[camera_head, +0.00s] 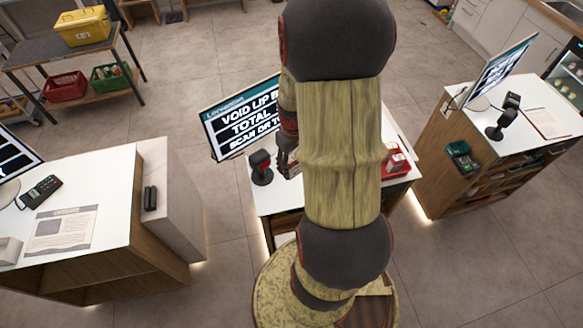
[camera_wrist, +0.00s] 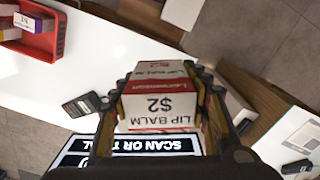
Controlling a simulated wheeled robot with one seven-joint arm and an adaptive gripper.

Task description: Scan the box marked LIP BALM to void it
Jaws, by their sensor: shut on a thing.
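The white and red box marked LIP BALM (camera_wrist: 158,108), with a "$2" label, sits between the fingers of my gripper (camera_wrist: 163,84) in the wrist view. The gripper is shut on it, holding it above the counter edge. In the head view my gripper (camera_head: 287,160) is mostly hidden behind my arm, and I cannot make out the box there. A black scanner (camera_head: 261,168) stands on the middle counter, just left of my gripper. The screen (camera_head: 243,118) behind it reads "VOID LIP B…", "TOTAL" and "SCAN OR T…", partly covered by my arm.
A red tray (camera_head: 399,173) with boxes stands at the right of the middle counter (camera_head: 268,197); it also shows in the wrist view (camera_wrist: 40,41). Side counters stand left (camera_head: 110,180) and right (camera_head: 540,95), the right one with another scanner (camera_head: 503,118). Floor lies between them.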

